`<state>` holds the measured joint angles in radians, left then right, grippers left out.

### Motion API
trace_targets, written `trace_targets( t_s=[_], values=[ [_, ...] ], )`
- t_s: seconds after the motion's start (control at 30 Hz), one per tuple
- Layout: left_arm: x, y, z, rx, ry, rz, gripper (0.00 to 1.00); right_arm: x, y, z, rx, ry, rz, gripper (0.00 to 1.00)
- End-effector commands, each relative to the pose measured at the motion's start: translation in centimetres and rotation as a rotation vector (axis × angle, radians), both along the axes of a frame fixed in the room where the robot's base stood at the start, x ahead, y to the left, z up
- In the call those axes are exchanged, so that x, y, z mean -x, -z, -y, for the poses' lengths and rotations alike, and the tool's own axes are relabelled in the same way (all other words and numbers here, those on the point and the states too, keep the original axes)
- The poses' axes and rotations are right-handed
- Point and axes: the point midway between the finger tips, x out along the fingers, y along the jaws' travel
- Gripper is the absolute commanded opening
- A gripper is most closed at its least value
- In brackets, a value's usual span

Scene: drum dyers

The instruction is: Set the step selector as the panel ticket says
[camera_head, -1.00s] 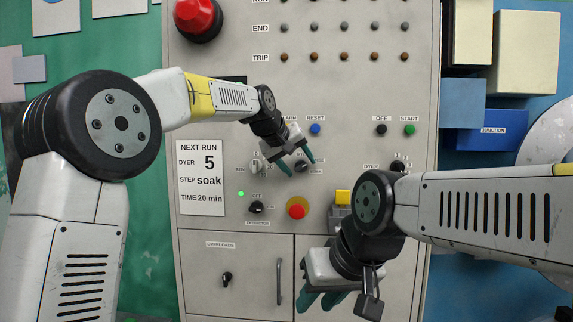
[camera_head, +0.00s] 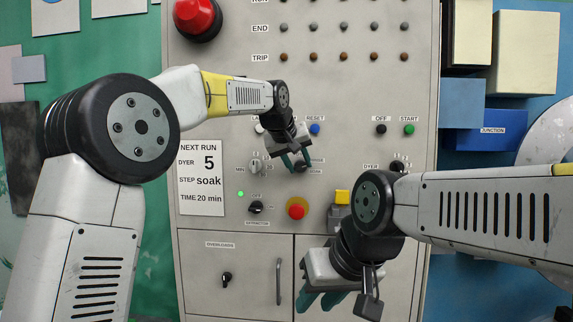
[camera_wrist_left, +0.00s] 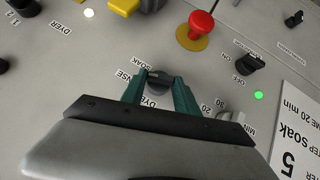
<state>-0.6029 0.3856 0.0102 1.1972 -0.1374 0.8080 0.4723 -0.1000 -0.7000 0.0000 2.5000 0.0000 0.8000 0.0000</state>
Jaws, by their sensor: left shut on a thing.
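The panel ticket (camera_head: 201,178) reads dyer 5, step soak, time 20 min. The step selector (camera_head: 301,167) is a small black knob on the grey panel; it also shows in the left wrist view (camera_wrist_left: 158,82), with the labels SOAK, part of RINSE, and DYE around it. My left gripper (camera_head: 293,160) has its teal fingers on both sides of the knob and is shut on it; it also shows in the left wrist view (camera_wrist_left: 159,92). Which label the knob points at is not clear. My right gripper (camera_head: 322,299) hangs low before the lower door; its finger gap is unclear.
A minutes knob (camera_head: 255,167) is left of the selector, and an extractor switch (camera_head: 256,207) is below that. A red mushroom button (camera_head: 296,210) is below the selector. The blue reset button (camera_head: 315,129) is above. A dyer knob (camera_head: 397,166) is to the right.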

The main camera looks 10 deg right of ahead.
Motion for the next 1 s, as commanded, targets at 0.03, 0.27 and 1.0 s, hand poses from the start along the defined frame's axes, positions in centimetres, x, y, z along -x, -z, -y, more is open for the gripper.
trace_targets(
  t_s=[0.03,0.27,1.0],
  values=[
    [0.11,-0.08,0.30,-0.038,0.003,0.012,0.00,0.00,0.00,0.00,0.000,0.000,0.000,0.33],
    [0.17,-0.14,0.63,-0.244,0.002,0.072,0.00,0.00,0.00,0.00,0.000,0.000,0.000,0.33],
    [0.39,0.05,1.27,-0.783,0.000,0.225,0.00,0.00,0.00,0.00,0.000,0.000,0.000,0.33]
  ],
)
